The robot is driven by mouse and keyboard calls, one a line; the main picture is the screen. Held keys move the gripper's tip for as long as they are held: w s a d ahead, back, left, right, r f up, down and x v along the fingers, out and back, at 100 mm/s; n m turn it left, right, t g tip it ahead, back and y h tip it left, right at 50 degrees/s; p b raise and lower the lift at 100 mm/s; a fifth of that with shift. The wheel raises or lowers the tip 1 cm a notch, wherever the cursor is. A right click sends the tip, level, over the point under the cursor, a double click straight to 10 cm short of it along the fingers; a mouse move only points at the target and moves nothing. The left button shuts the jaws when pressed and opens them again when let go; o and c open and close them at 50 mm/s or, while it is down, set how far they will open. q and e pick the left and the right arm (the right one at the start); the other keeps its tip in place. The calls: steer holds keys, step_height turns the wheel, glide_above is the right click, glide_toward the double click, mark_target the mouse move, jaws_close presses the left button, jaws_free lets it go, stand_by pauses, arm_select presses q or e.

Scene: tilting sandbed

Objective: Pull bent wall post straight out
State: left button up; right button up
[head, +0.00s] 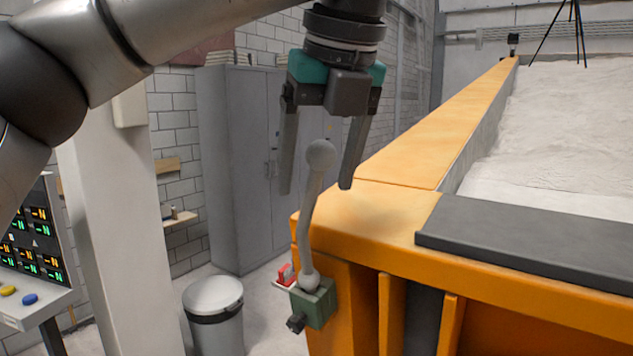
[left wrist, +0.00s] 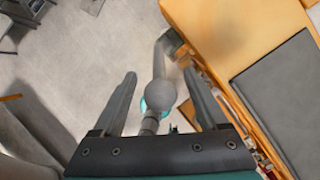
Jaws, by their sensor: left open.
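The bent wall post (head: 305,225) is a grey, slightly crooked rod with a round ball on top. It rises from a green block (head: 314,302) at the corner of the orange sandbed. My left gripper (head: 316,188) points down from above and is open. Its two fingers stand on either side of the ball and upper post, with gaps visible. In the left wrist view, the post's ball (left wrist: 161,92) lies between the open fingers of my left gripper (left wrist: 160,75) and hides part of the rod below. My right gripper is not in view.
The orange sandbed rim (head: 430,130) and a dark grey plate (head: 530,245) lie to the right. A grey bin (head: 215,315) stands on the floor left of the post. A control panel (head: 32,250) and a white pillar (head: 115,200) are further left.

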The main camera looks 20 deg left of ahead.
arm_select(q)
steer(key=shift+w+a+f, duration=0.15)
steer(key=shift+f, duration=0.4)
steer(key=shift+c, duration=0.2)
jaws_close()
